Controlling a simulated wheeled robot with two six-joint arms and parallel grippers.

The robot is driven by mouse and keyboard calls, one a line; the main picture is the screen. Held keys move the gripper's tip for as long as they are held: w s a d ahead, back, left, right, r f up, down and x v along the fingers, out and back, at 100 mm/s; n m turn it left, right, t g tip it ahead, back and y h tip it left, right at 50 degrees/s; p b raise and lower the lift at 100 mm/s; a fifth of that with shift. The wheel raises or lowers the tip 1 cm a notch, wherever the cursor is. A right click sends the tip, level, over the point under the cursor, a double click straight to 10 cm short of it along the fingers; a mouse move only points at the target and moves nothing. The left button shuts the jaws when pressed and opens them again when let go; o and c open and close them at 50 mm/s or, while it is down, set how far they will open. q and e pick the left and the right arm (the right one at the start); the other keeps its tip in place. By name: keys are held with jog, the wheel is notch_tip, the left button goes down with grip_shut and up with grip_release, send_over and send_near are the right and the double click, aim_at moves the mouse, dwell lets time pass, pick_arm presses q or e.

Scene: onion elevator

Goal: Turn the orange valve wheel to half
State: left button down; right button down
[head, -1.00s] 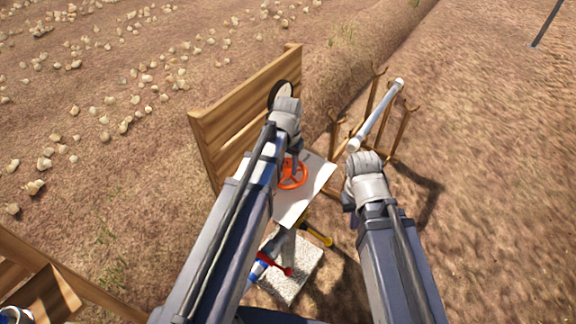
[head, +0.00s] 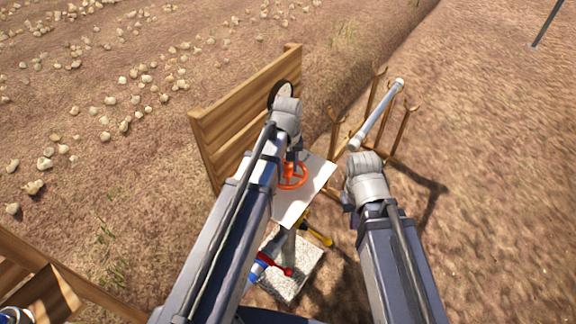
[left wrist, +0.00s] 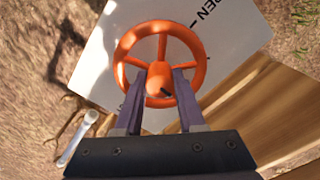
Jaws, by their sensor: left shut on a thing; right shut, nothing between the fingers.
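The orange valve wheel (left wrist: 161,27) lies over a white plate (left wrist: 95,65) that bears the letters "PEN" and dark marks. In the left wrist view my left gripper (left wrist: 160,82) has its two fingers on either side of the wheel's hub, shut on it. In the head view the wheel (head: 293,182) is partly hidden by my left arm, and the left gripper (head: 296,155) reaches down to it. My right gripper (head: 352,205) is to the right of the plate, apart from it. Its fingers are mostly hidden by its wrist.
A wooden board wall (head: 240,110) with a round dial (head: 280,92) stands behind the plate. A grey-white pipe (head: 377,112) rests on wooden forked stakes (head: 402,130) at the right. Red (head: 275,265) and yellow (head: 318,234) handles sit below the plate. Open soil lies to the right.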

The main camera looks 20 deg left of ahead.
aim_at(288, 165)
dwell(0.4)
pick_arm(q)
jog(key=c, duration=0.5)
grip_release()
jog(key=shift+r, duration=0.1)
notch_tip(288, 165, up, 8)
jog(key=p, duration=0.8)
jog(key=shift+f, duration=0.2)
jog(key=shift+s+d, duration=0.1)
jog(key=s+d+m+y, duration=0.1)
jog(key=s+d+m, duration=0.7)
jog(key=s, duration=0.6)
jog(key=shift+d+m, duration=0.3)
jog(key=shift+d, duration=0.75)
